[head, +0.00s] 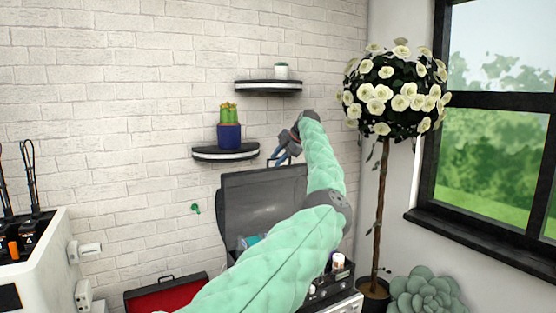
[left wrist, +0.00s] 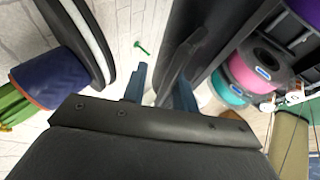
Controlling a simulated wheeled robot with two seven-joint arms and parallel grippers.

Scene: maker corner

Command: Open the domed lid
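The domed lid (head: 262,200) is a dark grey, see-through cover. In the head view it stands raised, tilted up against the white brick wall, with the box interior showing below it. Its dark panel (left wrist: 207,38) and black handle (left wrist: 178,68) show in the left wrist view. My left gripper (head: 284,151) is at the lid's top edge, by the handle. In the left wrist view its two blue fingers (left wrist: 160,90) are apart, with a gap between them. The handle lies close to the right-hand finger; I cannot tell if they touch. My right gripper is not in view.
Pink (left wrist: 252,70) and teal spools show beyond the lid. A wall shelf (head: 226,153) with a potted cactus (head: 229,133) is close left of my gripper. A flowering tree (head: 398,95) stands right. A red open case (head: 168,297) lies lower left.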

